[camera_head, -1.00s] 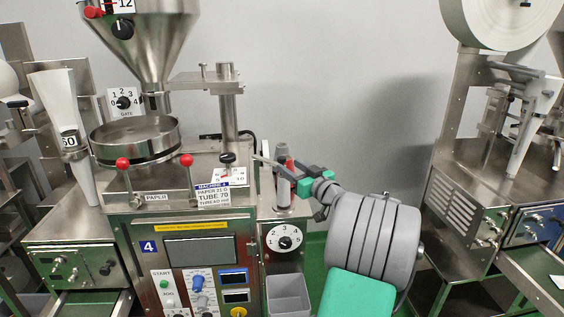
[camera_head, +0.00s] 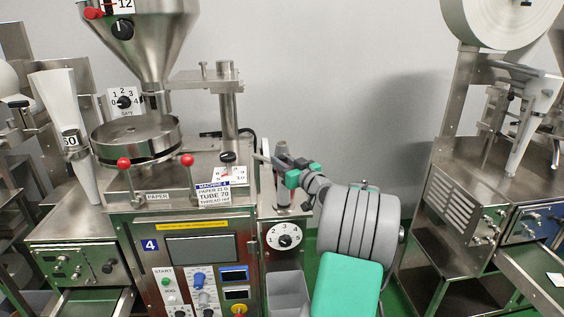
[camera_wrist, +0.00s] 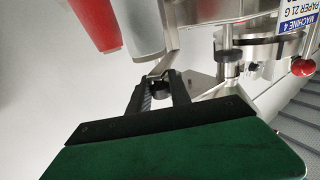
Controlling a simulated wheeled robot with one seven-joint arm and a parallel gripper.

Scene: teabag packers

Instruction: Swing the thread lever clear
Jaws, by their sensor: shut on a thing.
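My gripper (camera_head: 281,165) is at the right side of machine 4, just in front of the thread spools. In the wrist view my gripper (camera_wrist: 160,82) has its dark fingers closed around a small dark knob (camera_wrist: 158,90) at the end of a bent metal strip. This strip looks like the thread lever (camera_wrist: 172,40); it runs up past the spools. In the head view a thin lever end (camera_head: 261,158) shows left of my gripper. A red spool (camera_wrist: 97,24) and a grey spool (camera_wrist: 143,28) stand close beside the lever. The gripper largely hides the spools in the head view.
Machine 4's panel (camera_head: 200,250) and a numbered dial (camera_head: 285,236) lie below and left of my arm. A black-knobbed post (camera_head: 227,158) stands left of the lever. A grey bin (camera_head: 288,290) is below. The wall side between the machines is free.

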